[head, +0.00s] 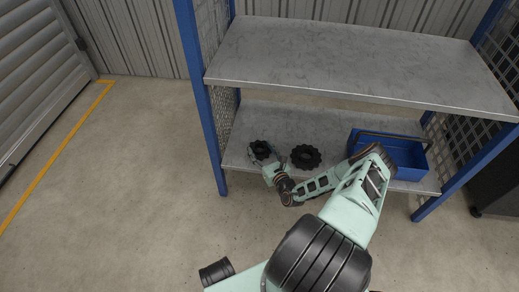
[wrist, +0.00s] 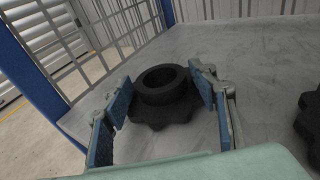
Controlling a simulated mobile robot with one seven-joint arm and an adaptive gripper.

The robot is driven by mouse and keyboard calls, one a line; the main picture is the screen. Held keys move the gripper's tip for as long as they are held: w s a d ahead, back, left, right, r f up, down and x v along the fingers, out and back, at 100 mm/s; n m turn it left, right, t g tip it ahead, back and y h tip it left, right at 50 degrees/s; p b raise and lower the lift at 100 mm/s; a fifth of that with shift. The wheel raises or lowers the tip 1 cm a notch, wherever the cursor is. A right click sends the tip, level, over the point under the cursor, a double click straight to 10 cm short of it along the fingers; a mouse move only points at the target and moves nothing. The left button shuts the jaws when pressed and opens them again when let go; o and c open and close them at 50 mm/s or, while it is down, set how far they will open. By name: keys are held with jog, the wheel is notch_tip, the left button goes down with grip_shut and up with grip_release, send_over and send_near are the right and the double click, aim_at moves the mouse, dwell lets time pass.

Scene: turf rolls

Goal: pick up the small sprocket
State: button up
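The small sprocket (head: 260,147) is a dark toothed ring with a raised hub. It lies flat on the lower shelf near its left front. In the wrist view the sprocket (wrist: 158,108) sits between the two blue-padded fingers of my gripper (wrist: 160,77). In the head view my gripper (head: 262,157) reaches it from the front. The fingers are spread, one on each side of the sprocket, and very close to its teeth. Whether either pad touches it is hard to tell. The sprocket's near lower edge is partly hidden by its own teeth.
A larger dark sprocket (head: 306,157) lies to the right, cut off in the wrist view (wrist: 311,125). A blue toolbox (head: 405,157) stands further right. The upper shelf (head: 350,60) hangs above, and a mesh side panel (wrist: 108,30) and blue post (head: 203,100) are at the left.

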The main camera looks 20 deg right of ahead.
jog(key=c, duration=1.2)
grip_shut()
jog(key=shift+r, duration=0.2)
